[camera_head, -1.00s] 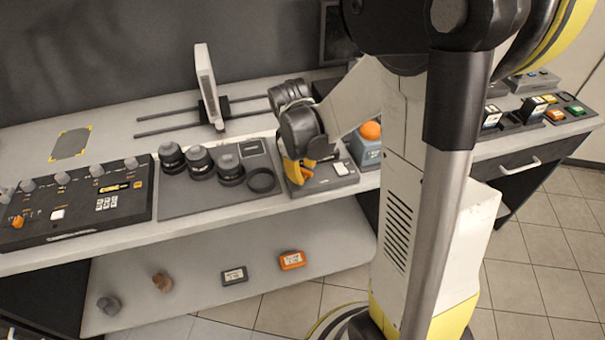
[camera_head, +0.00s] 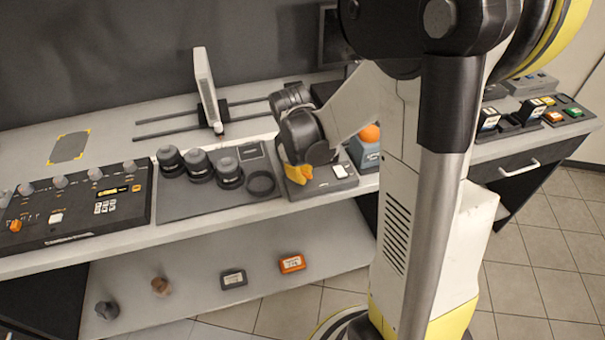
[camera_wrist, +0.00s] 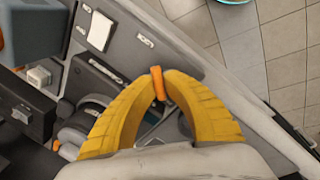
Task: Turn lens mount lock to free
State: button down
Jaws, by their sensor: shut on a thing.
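In the wrist view an orange lever (camera_wrist: 158,83), which looks like the lens mount lock, stands between the tips of my yellow gripper (camera_wrist: 160,75). My gripper is shut on it, and both fingers touch its sides. The lever belongs to a grey mount panel (camera_wrist: 110,50) on the bench. The same panel shows in the head view (camera_head: 325,184), with my gripper (camera_head: 298,174) at its left part. There my wrist and fingers hide the lever. Part of the panel around the lever is covered by my fingers in the wrist view.
Several black lenses (camera_head: 198,164) stand on a grey mat left of the gripper, beside a black ring (camera_head: 261,183). A grey box with an orange button (camera_head: 370,133) stands close on the right. A control console (camera_head: 80,203) lies further left. The lower shelf (camera_head: 200,268) holds small items.

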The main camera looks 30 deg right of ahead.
jog(key=n, duration=0.4)
jog(key=shift+n+t+y, duration=0.3)
jog(key=shift+n+y, duration=0.1)
jog(key=shift+s+n+y, duration=0.1)
jog(key=shift+n+y, duration=0.2)
jog(key=shift+n, duration=1.6)
jog(key=c, duration=1.5)
grip_release()
jog(key=shift+o, duration=0.2)
jog(key=shift+r, duration=0.1)
notch_tip(320, 180, up, 12)
jog(key=s, duration=0.2)
jog(key=shift+a+f, duration=0.2)
jog(key=shift+a, duration=0.15)
jog(key=shift+s, duration=0.1)
